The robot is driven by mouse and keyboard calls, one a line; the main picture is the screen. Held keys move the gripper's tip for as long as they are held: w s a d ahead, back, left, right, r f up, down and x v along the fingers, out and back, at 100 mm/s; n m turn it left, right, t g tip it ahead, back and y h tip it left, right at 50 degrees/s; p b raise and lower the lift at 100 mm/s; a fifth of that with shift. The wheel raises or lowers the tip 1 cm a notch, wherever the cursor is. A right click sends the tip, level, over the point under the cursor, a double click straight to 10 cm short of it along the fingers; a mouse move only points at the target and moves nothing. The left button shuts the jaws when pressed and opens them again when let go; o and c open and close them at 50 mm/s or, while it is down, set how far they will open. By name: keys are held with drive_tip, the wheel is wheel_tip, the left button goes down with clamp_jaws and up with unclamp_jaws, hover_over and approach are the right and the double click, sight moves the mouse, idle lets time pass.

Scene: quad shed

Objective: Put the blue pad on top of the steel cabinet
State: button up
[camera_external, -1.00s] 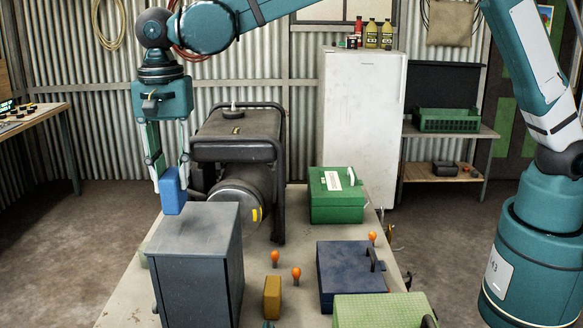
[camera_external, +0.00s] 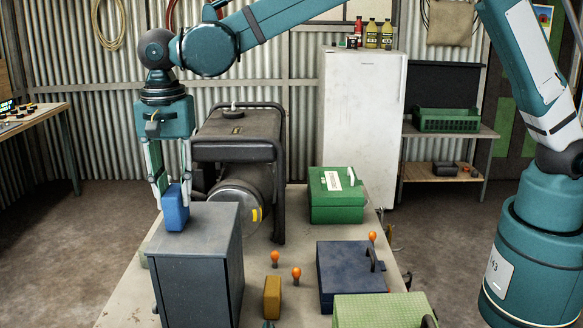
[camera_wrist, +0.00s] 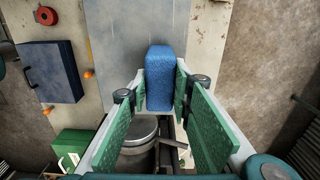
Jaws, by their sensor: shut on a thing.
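The blue pad (camera_external: 176,208) is held upright between the fingertips of my gripper (camera_external: 173,190), which is shut on it. In the external view the pad overlaps the far left part of the top of the steel cabinet (camera_external: 200,270), a grey box on the workbench. In the wrist view the pad (camera_wrist: 160,78) sits between the green finger pads of my gripper (camera_wrist: 158,95), with the grey cabinet top (camera_wrist: 130,30) beyond it. I cannot tell whether the pad's lower edge touches the top.
A dark generator (camera_external: 237,150) stands just behind the cabinet, close to my gripper. A green box (camera_external: 335,205), a dark blue case (camera_external: 340,280), a yellow block (camera_external: 272,298) and orange-topped items (camera_external: 296,273) sit to the right on the workbench (camera_external: 255,300).

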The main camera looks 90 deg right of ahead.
drive_tip(key=shift+f, duration=0.15)
drive_tip(key=o, duration=0.7)
drive_tip(key=shift+c, duration=0.2)
wheel_tip(320, 180, up, 12)
drive_tip(key=shift+r, duration=0.2)
idle(0.3)
idle(0.7)
